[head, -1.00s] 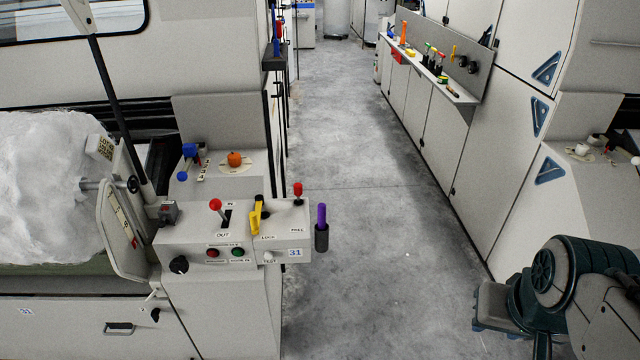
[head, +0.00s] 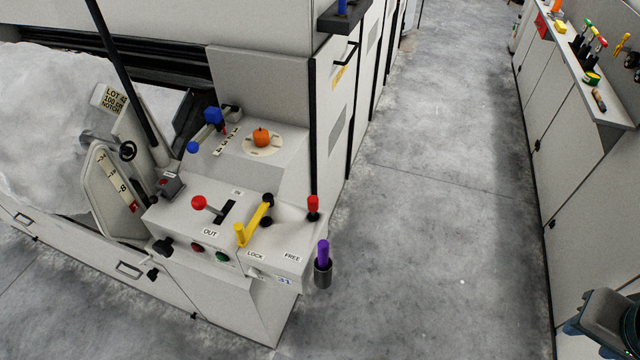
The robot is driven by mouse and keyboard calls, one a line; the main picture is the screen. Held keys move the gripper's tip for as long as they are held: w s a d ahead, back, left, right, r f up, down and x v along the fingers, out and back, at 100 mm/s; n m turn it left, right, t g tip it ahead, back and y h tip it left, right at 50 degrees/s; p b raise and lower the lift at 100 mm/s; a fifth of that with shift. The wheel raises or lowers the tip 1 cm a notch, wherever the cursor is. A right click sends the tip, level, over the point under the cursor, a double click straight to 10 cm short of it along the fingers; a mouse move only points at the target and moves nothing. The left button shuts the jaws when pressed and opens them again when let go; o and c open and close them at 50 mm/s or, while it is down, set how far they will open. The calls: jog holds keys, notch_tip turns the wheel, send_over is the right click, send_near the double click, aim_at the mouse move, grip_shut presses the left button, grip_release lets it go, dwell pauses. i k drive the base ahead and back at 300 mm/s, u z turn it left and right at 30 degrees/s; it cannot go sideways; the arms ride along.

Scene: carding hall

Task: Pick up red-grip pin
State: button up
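A small upright pin with a red grip (head: 313,205) stands at the right back corner of the control console (head: 290,240), behind the FREE label. Its lower part is dark, and how deep it sits cannot be seen. A yellow lever (head: 252,222) lies to its left, beside the LOCK label. A purple-grip piece (head: 323,255) stands in a dark holder on the console's right side. Part of my arm's end (head: 606,318) shows at the lower right edge, well away from the pin. Its fingers cannot be made out.
A red-knobbed lever (head: 199,203) sits in a slot left of the yellow lever. An orange knob (head: 261,137) and a blue-handled lever (head: 212,116) are behind. A shelf (head: 606,105) with coloured tools runs along the right cabinets. The aisle floor (head: 430,220) is clear.

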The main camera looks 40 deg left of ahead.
aim_at(313, 201)
jog(key=u, duration=0.75)
jog(key=i, duration=0.8)
jog(key=u, duration=1.15)
jog(key=i, duration=0.2)
jog(key=u, duration=0.1)
